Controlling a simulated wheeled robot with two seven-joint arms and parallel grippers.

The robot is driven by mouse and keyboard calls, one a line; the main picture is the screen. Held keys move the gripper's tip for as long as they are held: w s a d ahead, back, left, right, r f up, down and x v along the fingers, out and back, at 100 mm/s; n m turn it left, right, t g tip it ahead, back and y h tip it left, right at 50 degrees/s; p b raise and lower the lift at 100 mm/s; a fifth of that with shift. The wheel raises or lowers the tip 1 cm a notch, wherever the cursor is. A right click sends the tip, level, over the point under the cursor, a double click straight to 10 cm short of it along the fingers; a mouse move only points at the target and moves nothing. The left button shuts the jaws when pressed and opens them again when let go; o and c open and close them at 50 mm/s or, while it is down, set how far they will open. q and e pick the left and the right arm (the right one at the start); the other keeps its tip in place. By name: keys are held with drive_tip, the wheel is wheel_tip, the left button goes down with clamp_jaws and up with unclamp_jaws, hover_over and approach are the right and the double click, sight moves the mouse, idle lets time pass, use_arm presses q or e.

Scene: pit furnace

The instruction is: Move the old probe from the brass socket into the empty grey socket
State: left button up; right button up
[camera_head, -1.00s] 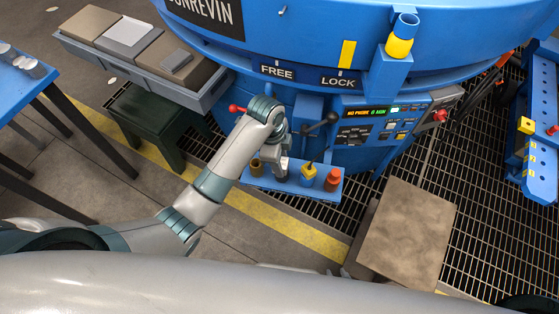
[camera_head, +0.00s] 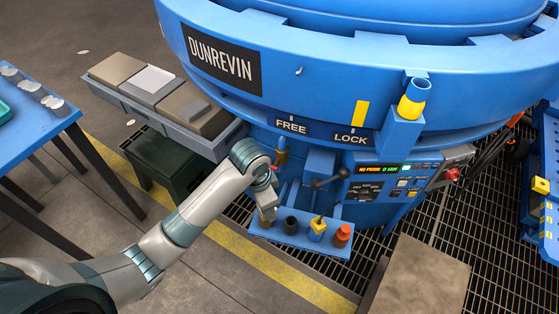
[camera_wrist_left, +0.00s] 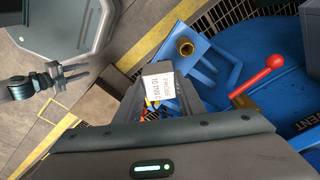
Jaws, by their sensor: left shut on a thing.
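A blue shelf (camera_head: 322,244) on the furnace front carries a row of sockets. A dark grey socket (camera_head: 291,225) stands open beside a yellow socket (camera_head: 317,229) with something in it and a red one (camera_head: 342,236). My left gripper (camera_head: 269,212) is over the shelf's left end, hiding most of the brass socket there. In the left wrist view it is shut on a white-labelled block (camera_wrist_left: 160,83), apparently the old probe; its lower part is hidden. The brass socket (camera_wrist_left: 185,46) shows there as an open ring, apart from the block. My right gripper (camera_wrist_left: 75,73) appears open and empty.
A black-knobbed lever (camera_head: 342,172) and the control panel (camera_head: 385,180) are just behind the shelf. A red-knobbed lever (camera_wrist_left: 274,61) is near the left gripper. A brown-topped block (camera_head: 422,280) stands at right; a blue table (camera_head: 40,118) is at left.

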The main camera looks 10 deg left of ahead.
use_arm(q)
drive_tip(key=s+a+r+n+y, duration=0.1)
drive_tip(key=s+a+r+n, duration=0.6)
drive_tip(key=n, duration=0.3)
drive_tip(key=shift+s+a+r+t, duration=0.15)
drive_tip(key=shift+s+r+t, duration=0.05)
drive_tip(key=shift+t, duration=0.2)
